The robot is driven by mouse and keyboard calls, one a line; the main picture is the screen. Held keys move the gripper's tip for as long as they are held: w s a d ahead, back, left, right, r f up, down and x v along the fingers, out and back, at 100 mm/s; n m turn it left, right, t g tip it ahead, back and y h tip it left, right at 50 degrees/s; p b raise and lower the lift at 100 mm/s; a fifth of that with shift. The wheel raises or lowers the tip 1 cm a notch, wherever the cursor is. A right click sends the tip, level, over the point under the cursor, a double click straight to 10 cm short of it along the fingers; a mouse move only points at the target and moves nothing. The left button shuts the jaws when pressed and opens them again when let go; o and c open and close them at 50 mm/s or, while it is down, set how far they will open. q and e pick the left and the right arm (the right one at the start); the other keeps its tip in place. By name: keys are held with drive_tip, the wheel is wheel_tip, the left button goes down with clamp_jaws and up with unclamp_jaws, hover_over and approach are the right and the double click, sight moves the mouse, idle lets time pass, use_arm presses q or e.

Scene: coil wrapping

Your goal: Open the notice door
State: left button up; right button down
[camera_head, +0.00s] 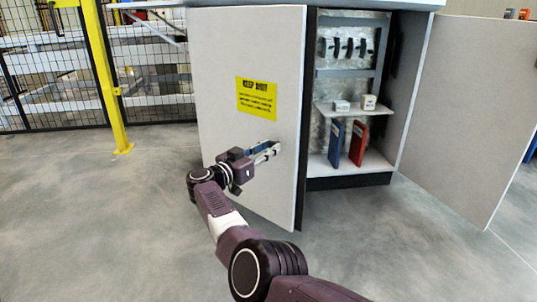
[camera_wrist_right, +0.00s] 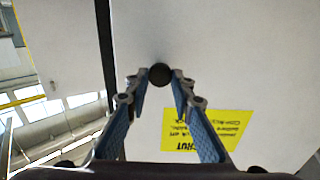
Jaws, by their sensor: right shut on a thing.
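The notice door (camera_head: 245,45) is the pale left door of the cabinet, with a yellow "keep shut" notice (camera_head: 256,98) on its face. It stands partly open, and the shelves show to the right of its edge. My right gripper (camera_head: 268,151) is at the door's face, below the notice near the free edge. In the right wrist view a round dark knob (camera_wrist_right: 160,74) sits between the fingertips (camera_wrist_right: 158,82), which are shut on it; the notice (camera_wrist_right: 215,130) appears upside down there. The knob is hidden by the fingers in the head view. My left gripper is not in view.
The cabinet's right door (camera_head: 472,100) stands wide open. Inside are a blue binder (camera_head: 337,144), a red binder (camera_head: 357,145) and small white boxes (camera_head: 341,105). A yellow post (camera_head: 107,85) and mesh fence stand at left. The floor (camera_head: 110,220) left of the door is clear.

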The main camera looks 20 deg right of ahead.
drive_tip(key=shift+a, duration=0.2)
idle(0.4)
drive_tip(key=c, duration=1.7)
unclamp_jaws()
drive_tip(key=shift+o, duration=0.2)
drive_tip(key=shift+r, duration=0.1)
approach(279, 112)
drive_tip(key=x, duration=0.4)
drive_tip(key=shift+w+d, duration=0.15)
